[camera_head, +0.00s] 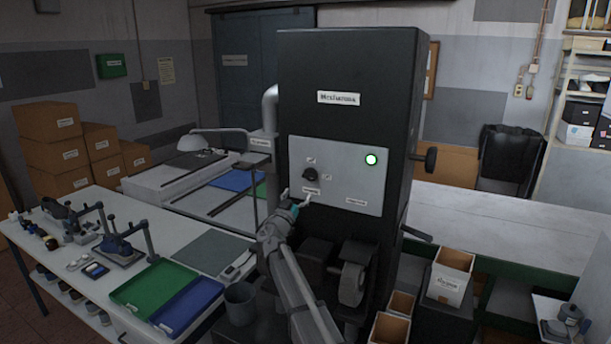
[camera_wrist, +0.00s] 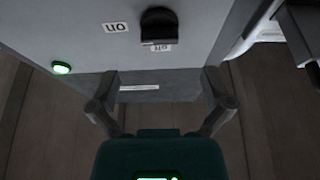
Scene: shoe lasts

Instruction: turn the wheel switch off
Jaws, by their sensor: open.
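The wheel switch is a black knob (camera_head: 310,174) on the light grey panel (camera_head: 345,195) of a tall dark machine. In the wrist view the knob (camera_wrist: 158,24) is at the top centre, with upside-down labels reading "on" (camera_wrist: 116,27) and "off" (camera_wrist: 161,47) beside it. Which way the knob points is not clear. A green lamp (camera_head: 371,159) glows on the panel and also shows in the wrist view (camera_wrist: 62,68). My gripper (camera_head: 297,197) is open and empty, just below the knob in the head view. Its two fingers (camera_wrist: 160,76) are spread, apart from the knob.
A grinding wheel (camera_head: 352,284) sits low on the machine, right of my arm. A side knob (camera_head: 431,159) and a lever (camera_head: 416,233) stick out at right. The left table holds a green tray (camera_head: 150,283) and a blue tray (camera_head: 190,305). Cardboard boxes (camera_head: 452,270) stand at lower right.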

